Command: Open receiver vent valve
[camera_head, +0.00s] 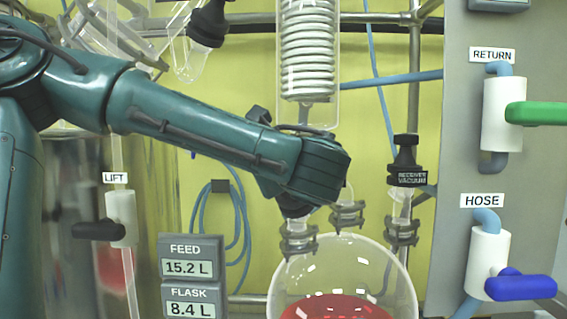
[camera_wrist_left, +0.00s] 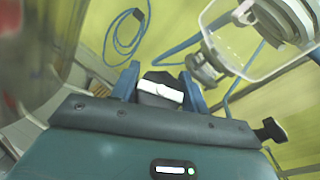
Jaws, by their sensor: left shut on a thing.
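My left gripper (camera_wrist_left: 161,80) is shut on a dark knob with a white label (camera_wrist_left: 168,92), seen between its two blue fingers in the wrist view. The label cannot be read, so I cannot tell from it that this is the receiver vent valve. In the head view my left wrist hides the fingers and most of what they hold. The wrist is above the left neck clamp (camera_head: 298,240) of the round glass receiver (camera_head: 395,275), which holds red liquid. My right gripper is not in view.
A black valve labelled RECEIVER VACUUM (camera_head: 405,165) stands close right of my wrist. A glass coil condenser (camera_head: 308,55) hangs above. RETURN (camera_head: 502,115) and HOSE (camera_head: 490,262) valves sit on the grey panel at right. A LIFT valve (camera_head: 120,220) and FEED/FLASK display (camera_head: 190,275) are at left.

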